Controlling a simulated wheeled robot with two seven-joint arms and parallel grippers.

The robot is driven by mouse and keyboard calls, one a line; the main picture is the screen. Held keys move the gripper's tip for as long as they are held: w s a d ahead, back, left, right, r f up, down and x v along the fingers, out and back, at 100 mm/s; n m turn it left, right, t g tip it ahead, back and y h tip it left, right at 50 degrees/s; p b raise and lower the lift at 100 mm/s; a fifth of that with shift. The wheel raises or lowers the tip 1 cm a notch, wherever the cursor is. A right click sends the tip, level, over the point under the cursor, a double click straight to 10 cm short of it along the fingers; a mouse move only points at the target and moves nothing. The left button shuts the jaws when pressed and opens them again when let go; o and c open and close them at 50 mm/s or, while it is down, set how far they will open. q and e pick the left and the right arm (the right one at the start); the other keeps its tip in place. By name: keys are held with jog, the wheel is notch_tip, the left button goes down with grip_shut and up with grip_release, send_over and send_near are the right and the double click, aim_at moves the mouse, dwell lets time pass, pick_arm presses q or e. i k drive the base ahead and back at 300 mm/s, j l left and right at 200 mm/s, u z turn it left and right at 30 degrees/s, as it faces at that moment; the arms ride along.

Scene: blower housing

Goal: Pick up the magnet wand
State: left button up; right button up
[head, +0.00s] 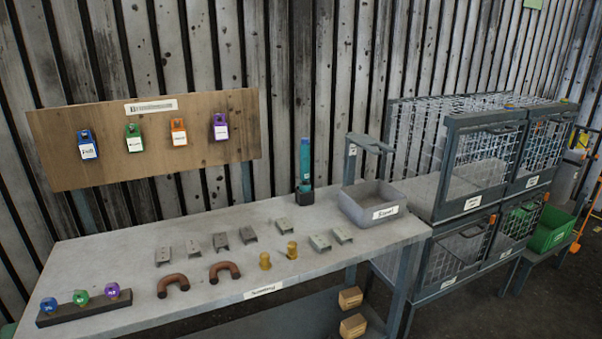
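A teal, rod-shaped tool (305,158), which looks like the magnet wand, stands upright in a small dark holder (305,197) at the back of the grey workbench (120,262). Its lower end is hidden in the holder. Neither of my grippers is in view, and nothing is touching the tool.
Right of the tool are a grey bin (372,214) and a small stand (352,160). Metal brackets (220,241), brown curved pipes (173,284) and brass pieces (292,250) lie in front. A tag board (60,150) hangs behind; wire cages (475,160) stand at right.

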aim_at(304, 186)
jog(key=i+u, duration=0.15)
jog(key=u, duration=0.25)
jog(key=i+l+u, duration=0.1)
jog(key=u, duration=0.35)
jog(key=i+l+u, duration=0.2)
jog(key=i+l, duration=0.2)
jog(key=l, duration=0.25)
jog(key=i+l, duration=0.15)
jog(key=l, duration=0.2)
jog(key=i+l+u, duration=0.15)
jog(key=l, duration=0.2)
jog(key=i+l+u, duration=0.1)
jog(key=l, duration=0.25)
jog(key=i, duration=0.1)
